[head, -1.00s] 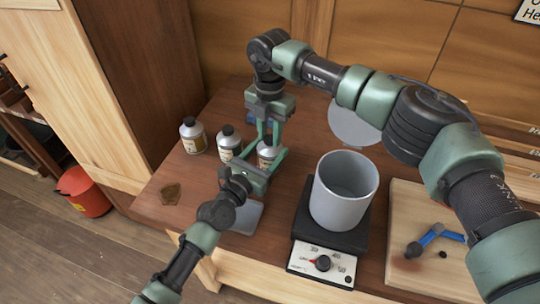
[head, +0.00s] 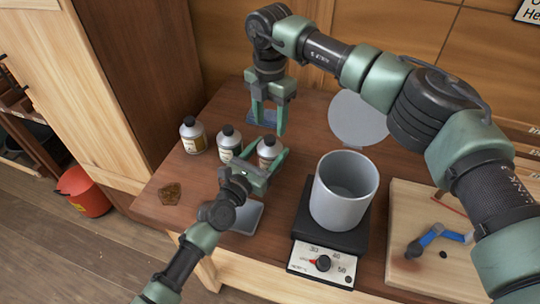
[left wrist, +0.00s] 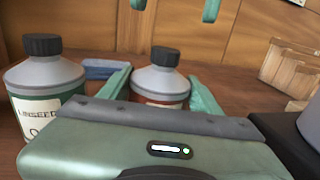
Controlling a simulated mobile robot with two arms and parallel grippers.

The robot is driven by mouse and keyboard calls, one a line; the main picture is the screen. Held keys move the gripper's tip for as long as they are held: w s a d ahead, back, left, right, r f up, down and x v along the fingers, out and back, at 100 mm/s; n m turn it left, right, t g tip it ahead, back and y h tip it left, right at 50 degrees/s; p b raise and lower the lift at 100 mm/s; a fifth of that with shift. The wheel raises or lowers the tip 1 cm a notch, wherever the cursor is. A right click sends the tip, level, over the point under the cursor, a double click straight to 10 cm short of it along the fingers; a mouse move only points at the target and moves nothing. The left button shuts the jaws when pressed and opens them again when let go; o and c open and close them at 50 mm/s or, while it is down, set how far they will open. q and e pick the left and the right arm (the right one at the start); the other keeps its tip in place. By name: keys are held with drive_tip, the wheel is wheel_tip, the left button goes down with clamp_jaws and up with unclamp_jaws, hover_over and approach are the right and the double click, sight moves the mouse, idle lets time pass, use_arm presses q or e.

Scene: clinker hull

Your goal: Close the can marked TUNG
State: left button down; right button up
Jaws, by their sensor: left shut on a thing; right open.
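Three grey cans with dark caps stand in a row on the wooden bench. They are the left can (head: 193,136), the middle can (head: 229,144) and the right can (head: 269,146). In the left wrist view the middle can (left wrist: 45,80) reads "LINSEED". My left gripper (head: 266,162) is shut around the right can, which also shows in the left wrist view (left wrist: 160,82) with its black cap on top. Its label is mostly hidden, so I cannot read TUNG. I cannot tell how tight the cap is. My right gripper (head: 268,120) is open and empty, above and behind the held can.
A grey pot (head: 343,190) stands on a dark scale or hotplate with a dial (head: 322,263). A grey round disc (head: 357,118) is behind it. A wooden board (head: 425,265) with a blue-handled tool is at right. A brown piece (head: 170,194) lies at front left.

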sight(263, 158)
wheel_tip(263, 158, up, 7)
idle(0.3)
drive_tip(key=shift+r, duration=0.1)
use_arm(q)
drive_tip(key=shift+c, duration=1.2)
unclamp_jaws()
drive_tip(key=v, duration=0.8)
drive_tip(key=shift+b, duration=0.3)
use_arm(e)
drive_tip(key=shift+f, duration=0.3)
use_arm(q)
drive_tip(key=shift+w, duration=0.1)
use_arm(e)
drive_tip(key=shift+r, duration=0.1)
